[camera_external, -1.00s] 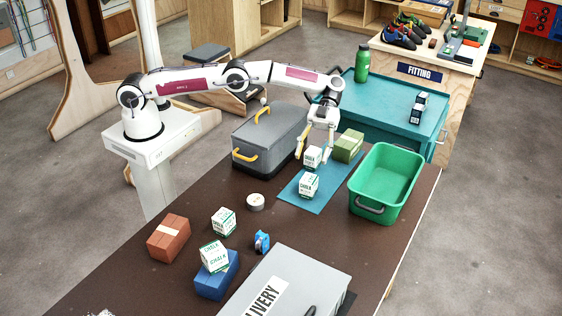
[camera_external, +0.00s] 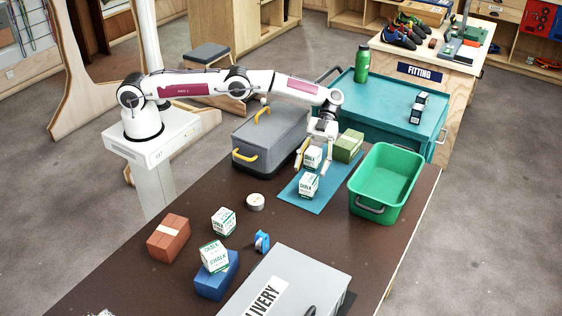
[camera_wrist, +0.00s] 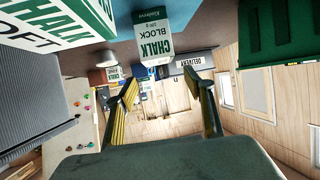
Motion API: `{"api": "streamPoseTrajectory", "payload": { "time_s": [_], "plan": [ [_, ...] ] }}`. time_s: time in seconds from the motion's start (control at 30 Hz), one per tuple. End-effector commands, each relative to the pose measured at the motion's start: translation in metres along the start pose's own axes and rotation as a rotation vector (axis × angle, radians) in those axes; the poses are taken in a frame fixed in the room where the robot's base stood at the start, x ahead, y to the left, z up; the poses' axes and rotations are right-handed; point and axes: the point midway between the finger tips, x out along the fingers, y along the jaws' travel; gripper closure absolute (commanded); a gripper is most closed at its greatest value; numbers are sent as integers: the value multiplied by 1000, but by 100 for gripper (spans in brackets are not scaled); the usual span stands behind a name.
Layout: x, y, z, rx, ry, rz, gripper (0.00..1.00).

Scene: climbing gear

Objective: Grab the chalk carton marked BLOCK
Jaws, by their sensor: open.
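The white and green chalk carton marked BLOCK (camera_wrist: 153,38) shows upside down in the wrist view, beyond my fingertips and between their lines. It appears to be the front carton (camera_external: 309,185) on the blue mat (camera_external: 292,192) in the external view. My gripper (camera_wrist: 162,83) is open and empty, its fingers spread short of the carton. In the external view, my gripper (camera_external: 312,168) is over the mat, behind that carton. A second chalk carton (camera_wrist: 55,30), with letters ending "OFT", looms close at upper left in the wrist view; a carton (camera_external: 312,157) shows between my fingers externally.
A grey case (camera_external: 270,145) with yellow handles stands left of the mat. A green box (camera_external: 349,146) and a green bin (camera_external: 385,180) stand to the right. More chalk cartons (camera_external: 223,221), a tape roll (camera_external: 255,201) and a grey delivery case (camera_external: 285,280) are nearer the camera.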

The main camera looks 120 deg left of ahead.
Motion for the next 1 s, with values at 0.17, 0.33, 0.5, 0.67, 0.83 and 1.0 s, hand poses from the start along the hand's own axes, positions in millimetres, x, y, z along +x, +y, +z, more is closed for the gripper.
{"api": "streamPoseTrajectory", "payload": {
  "time_s": [0.17, 0.33, 0.5, 0.67, 0.83, 1.0],
  "plan": [
    [8, 0, 17, -1, 0, 1, 47],
    [16, 0, 25, 1, 0, 1, 47],
    [27, 0, 24, 0, 0, 2, 47],
    [35, 0, 25, 0, 0, 1, 47],
    [37, 0, 25, 0, -1, 0, 47],
    [37, 0, 25, 1, -1, 0, 47]
  ]
}}
